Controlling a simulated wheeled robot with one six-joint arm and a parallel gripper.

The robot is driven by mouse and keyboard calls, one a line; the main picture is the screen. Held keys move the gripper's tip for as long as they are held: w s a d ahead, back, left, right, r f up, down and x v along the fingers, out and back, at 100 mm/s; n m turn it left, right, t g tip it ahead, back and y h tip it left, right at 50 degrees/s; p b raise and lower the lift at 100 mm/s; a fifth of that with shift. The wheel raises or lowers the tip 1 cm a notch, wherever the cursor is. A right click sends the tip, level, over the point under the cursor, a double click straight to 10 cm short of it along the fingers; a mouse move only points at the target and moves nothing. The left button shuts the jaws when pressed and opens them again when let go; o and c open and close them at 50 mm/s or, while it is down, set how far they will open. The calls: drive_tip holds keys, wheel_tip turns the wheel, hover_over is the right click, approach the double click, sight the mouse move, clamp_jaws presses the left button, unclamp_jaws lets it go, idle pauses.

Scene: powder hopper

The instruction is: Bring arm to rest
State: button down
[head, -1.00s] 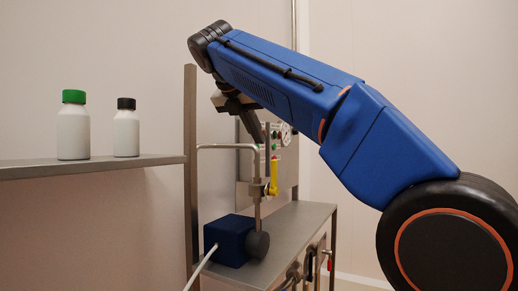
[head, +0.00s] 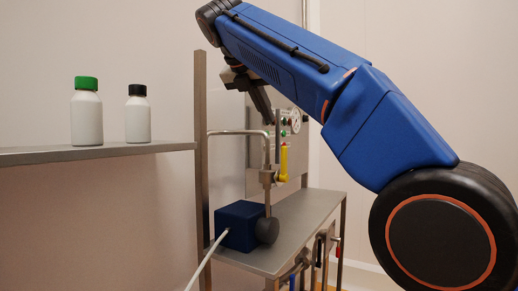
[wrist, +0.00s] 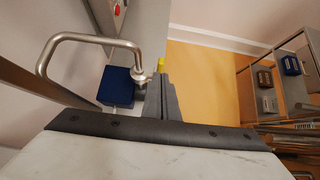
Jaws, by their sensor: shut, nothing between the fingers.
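My blue arm reaches from the lower right up to the upper left in the head view. My gripper (head: 262,102) hangs below the wrist, in front of a control panel (head: 291,150). In the wrist view my gripper (wrist: 160,95) shows its grey fingers together with nothing between them. It points down over the area beside the steel shelf and orange floor. The fingertips look apart from the bent steel pipe, though their exact clearance cannot be told.
A bent steel pipe (head: 267,155) with a yellow handle (head: 283,162) rises beside a dark blue box (head: 239,226) on a steel table (head: 305,212). White bottles with green (head: 87,116) and black (head: 138,118) caps stand on a left shelf (head: 95,154). Shelving (wrist: 270,95) stands right in the wrist view.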

drive_tip(key=s+d+f+m+g+y, duration=0.1)
drive_tip(key=s+d+f+m, duration=0.55)
drive_tip(key=d+f, duration=0.35)
drive_tip(key=s+d+f+m+g+y, duration=0.1)
drive_tip(key=s+d+f+m, duration=0.55)
drive_tip(key=f, duration=0.55)
drive_tip(key=s+d+f+m+y, duration=0.1)
drive_tip(key=s+f+m, duration=0.4)
drive_tip(key=f, duration=0.5)
drive_tip(key=s+d+f+m+y, duration=0.1)
drive_tip(key=s+d+f+m, duration=0.2)
drive_tip(key=s+f+m, duration=0.3)
drive_tip(key=s+d+f+m+y, duration=0.1)
drive_tip(key=s+f+m, duration=0.4)
drive_tip(key=f, duration=1)
drive_tip(key=s+d, duration=0.1)
drive_tip(key=s, duration=0.1)
drive_tip(key=shift+s+d+f+g, duration=0.15)
drive_tip(key=shift+s+f+g, duration=0.2)
drive_tip(key=shift+g, duration=0.05)
drive_tip(key=shift+s, duration=0.1)
